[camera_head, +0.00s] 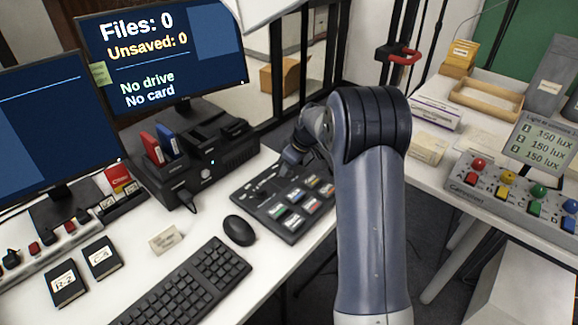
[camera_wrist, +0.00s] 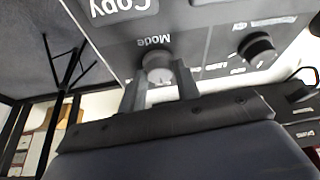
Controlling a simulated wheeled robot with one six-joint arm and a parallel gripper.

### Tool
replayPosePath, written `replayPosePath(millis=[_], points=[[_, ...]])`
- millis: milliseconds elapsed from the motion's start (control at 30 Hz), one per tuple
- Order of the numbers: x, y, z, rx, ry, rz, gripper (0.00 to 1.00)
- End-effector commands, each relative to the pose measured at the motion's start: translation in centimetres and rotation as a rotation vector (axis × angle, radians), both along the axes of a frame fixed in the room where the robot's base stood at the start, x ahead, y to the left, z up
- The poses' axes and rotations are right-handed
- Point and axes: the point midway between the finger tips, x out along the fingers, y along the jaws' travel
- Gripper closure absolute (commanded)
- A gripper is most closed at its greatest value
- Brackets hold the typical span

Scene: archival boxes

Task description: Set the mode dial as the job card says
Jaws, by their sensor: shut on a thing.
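The mode dial (camera_wrist: 158,64) is a round grey knob below the upside-down word "Mode" in the wrist view. My gripper (camera_wrist: 160,82) is shut on it, one finger on each side. The dial's pointer and setting cannot be made out. The dark control panel (camera_head: 290,243) stands on the white desk in the head view, with coloured labelled buttons.
A second black knob (camera_wrist: 257,48) sits beside the dial on the panel. A mouse (camera_head: 239,230) and keyboard (camera_head: 188,285) lie in front. A black drive unit (camera_head: 220,157) and a monitor (camera_head: 165,55) reading "No drive, No card" stand behind to the left.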

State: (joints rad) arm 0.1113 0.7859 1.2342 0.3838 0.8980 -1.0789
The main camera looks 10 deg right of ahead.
Motion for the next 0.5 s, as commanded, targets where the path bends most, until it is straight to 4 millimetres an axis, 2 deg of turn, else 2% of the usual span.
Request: replayPosePath(millis=[33, 67, 100, 300, 500], points=[[0.04, 0.01, 0.03, 0.0, -0.001, 0.0, 0.92], [0.04, 0.01, 0.03, 0.0, -0.001, 0.0, 0.66], [0.04, 0.01, 0.03, 0.0, -0.001, 0.0, 0.63], [0.01, 0.01, 0.01, 0.0, 0.0, -0.001, 0.47], [0.0, 0.0, 0.01, 0.0, 0.0, -0.001, 0.47]])
